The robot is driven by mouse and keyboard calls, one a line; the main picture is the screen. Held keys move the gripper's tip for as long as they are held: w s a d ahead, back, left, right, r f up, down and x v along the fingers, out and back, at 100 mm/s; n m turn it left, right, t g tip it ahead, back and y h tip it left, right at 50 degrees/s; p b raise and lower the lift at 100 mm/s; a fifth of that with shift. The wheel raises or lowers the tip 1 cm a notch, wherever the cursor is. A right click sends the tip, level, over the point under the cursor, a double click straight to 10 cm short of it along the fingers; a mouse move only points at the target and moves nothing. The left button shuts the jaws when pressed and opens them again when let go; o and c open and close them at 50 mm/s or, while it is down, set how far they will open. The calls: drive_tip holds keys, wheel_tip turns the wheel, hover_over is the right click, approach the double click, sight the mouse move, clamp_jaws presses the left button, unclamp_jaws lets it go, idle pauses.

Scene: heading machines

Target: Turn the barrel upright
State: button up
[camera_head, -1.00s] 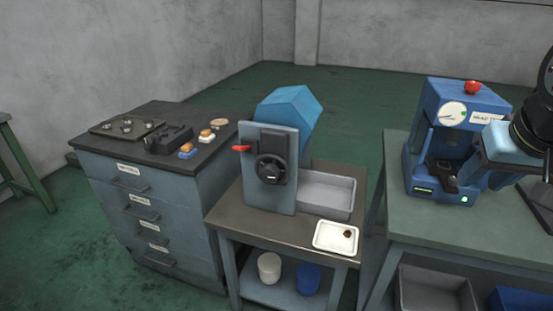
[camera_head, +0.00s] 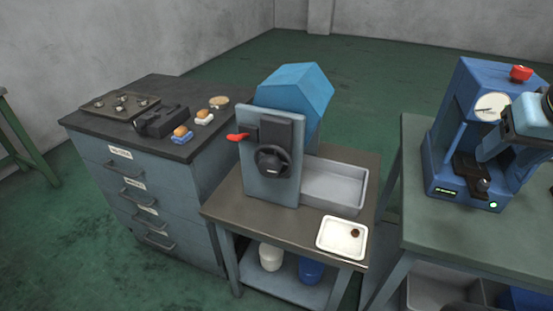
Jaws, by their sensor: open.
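The blue many-sided barrel (camera_head: 299,92) sits behind the grey upright plate of its stand (camera_head: 285,190), on the middle table. Its face leans up and to the right; I cannot see its mouth. Part of my arm shows at the right edge, in front of the blue press, well to the right of the barrel. My gripper's fingertips are not in view.
A drawer cabinet (camera_head: 130,205) stands left. A blue press (camera_head: 476,119) stands on the green-topped table (camera_head: 440,225) at right.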

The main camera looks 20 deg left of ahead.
drive_tip(key=o, duration=0.5)
drive_tip(key=w+f+n+g, duration=0.1)
drive_tip(key=w+a+f+h, duration=0.1)
drive_tip(key=a+f+n+g, duration=0.1)
drive_tip(key=f, duration=0.1)
drive_tip(key=shift+w+n+g+h, duration=0.3)
drive_tip(key=shift+w, duration=0.1)
drive_tip(key=shift+o, duration=0.2)
drive_tip(key=w+a+f+n+g+h, duration=0.1)
drive_tip(key=w+a+f+n+h, duration=0.2)
drive_tip(key=a+f, duration=0.1)
drive_tip(key=n+t+y, duration=0.2)
drive_tip(key=n+t, duration=1.4)
drive_tip(key=n, duration=0.1)
approach(268, 170)
drive_tip(key=w, duration=0.3)
drive_tip(key=w+d, duration=0.1)
drive_tip(key=w, duration=0.7)
drive_tip(key=shift+w+d, duration=0.1)
drive_tip(key=shift+d, duration=0.2)
drive_tip(key=shift+c, duration=0.2)
